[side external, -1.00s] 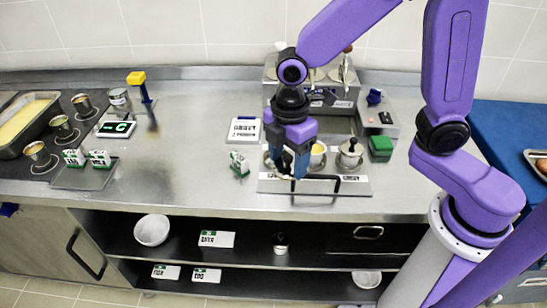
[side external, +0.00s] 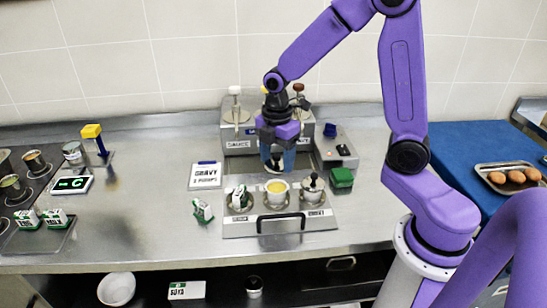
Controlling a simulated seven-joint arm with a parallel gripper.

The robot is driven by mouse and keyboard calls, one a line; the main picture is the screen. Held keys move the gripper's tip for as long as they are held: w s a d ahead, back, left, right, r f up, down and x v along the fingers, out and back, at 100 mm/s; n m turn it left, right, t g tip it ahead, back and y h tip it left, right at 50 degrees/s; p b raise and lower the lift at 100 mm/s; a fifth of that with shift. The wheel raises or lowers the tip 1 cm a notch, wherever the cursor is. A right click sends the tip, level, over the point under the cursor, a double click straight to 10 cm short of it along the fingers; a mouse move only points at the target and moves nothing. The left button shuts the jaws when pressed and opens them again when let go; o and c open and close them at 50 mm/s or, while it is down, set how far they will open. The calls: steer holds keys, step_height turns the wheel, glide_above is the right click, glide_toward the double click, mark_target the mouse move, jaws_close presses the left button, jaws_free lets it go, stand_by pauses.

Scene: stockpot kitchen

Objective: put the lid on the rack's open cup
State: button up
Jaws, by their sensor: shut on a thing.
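The rack (side external: 233,230) at the counter's front holds three cups. The middle cup (side external: 277,198) is open, with yellow contents showing. The right cup (side external: 313,194) has a lid with a dark knob on it. My gripper (side external: 273,165) points down just behind and above the middle cup. It is shut on a small dark and pale piece, which looks like the lid (side external: 273,168); the fingers hide most of it.
A steel container unit (side external: 238,138) with upright handles stands behind my gripper. A green block (side external: 342,178) and a switch box (side external: 340,148) are to the right. A gravy card (side external: 205,175) and another carton (side external: 202,211) are left of the rack.

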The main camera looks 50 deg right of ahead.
steer(key=shift+f, duration=2.7)
steer(key=shift+f, duration=0.15)
stand_by(0.3)
steer(key=o, duration=1.2)
steer(key=shift+r, duration=3.5)
